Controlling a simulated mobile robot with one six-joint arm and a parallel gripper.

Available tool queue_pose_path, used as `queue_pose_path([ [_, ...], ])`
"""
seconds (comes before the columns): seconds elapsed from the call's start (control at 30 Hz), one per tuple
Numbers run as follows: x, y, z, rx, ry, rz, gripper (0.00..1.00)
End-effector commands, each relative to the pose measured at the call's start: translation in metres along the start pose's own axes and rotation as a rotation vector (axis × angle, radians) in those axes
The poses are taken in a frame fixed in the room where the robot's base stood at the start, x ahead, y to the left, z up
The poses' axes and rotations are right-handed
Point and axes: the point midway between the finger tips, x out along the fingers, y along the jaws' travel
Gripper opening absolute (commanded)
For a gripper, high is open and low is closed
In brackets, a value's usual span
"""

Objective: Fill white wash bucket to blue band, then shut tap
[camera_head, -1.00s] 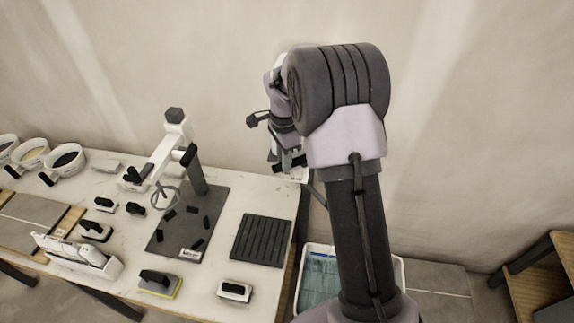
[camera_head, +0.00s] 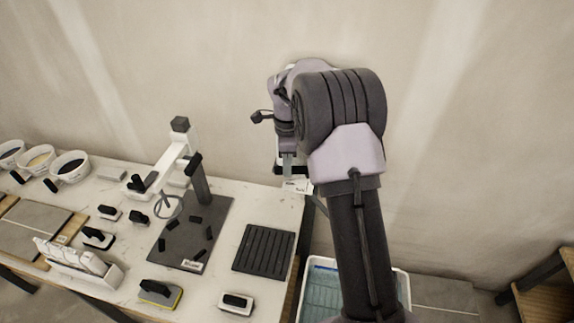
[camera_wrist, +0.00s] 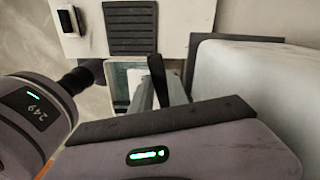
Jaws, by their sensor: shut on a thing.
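My gripper (camera_head: 288,165) is at the back right corner of the table, partly hidden by my own arm. In the wrist view its fingers (camera_wrist: 160,92) are closed around a dark lever (camera_wrist: 157,72), which looks like the tap handle. A white-rimmed tub (camera_head: 402,280) with teal contents stands on the floor right of the table, mostly behind my arm. Part of it also shows in the wrist view (camera_wrist: 117,76). I cannot make out a blue band, the water level or a running stream. A small white label (camera_head: 297,186) is below the gripper.
The table (camera_head: 225,275) carries a black ribbed mat (camera_head: 264,246), a dark board with a white stand (camera_head: 180,150), hand tools and several white bowls (camera_head: 69,164). A large white body (camera_wrist: 255,85) fills the right of the wrist view. A wooden shelf (camera_head: 545,285) stands at right.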

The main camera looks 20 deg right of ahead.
Motion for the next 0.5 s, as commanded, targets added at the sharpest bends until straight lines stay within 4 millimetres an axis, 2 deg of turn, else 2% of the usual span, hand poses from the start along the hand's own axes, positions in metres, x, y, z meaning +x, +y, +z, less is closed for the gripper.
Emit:
queue_pose_path([
  [0.2, -0.0008, -0.0005, 0.0, -0.001, 0.0, -0.002, 0.0],
  [0.23, -0.0008, -0.0005, 0.0, -0.002, 0.0, -0.002, 0.26],
  [0.3, -0.0007, -0.0004, 0.0, -0.001, 0.0, -0.002, 0.39],
  [0.33, -0.0007, -0.0004, 0.0, -0.001, 0.0, -0.002, 0.42],
  [0.5, -0.0003, -0.0002, 0.0, -0.001, 0.0, -0.001, 0.42],
])
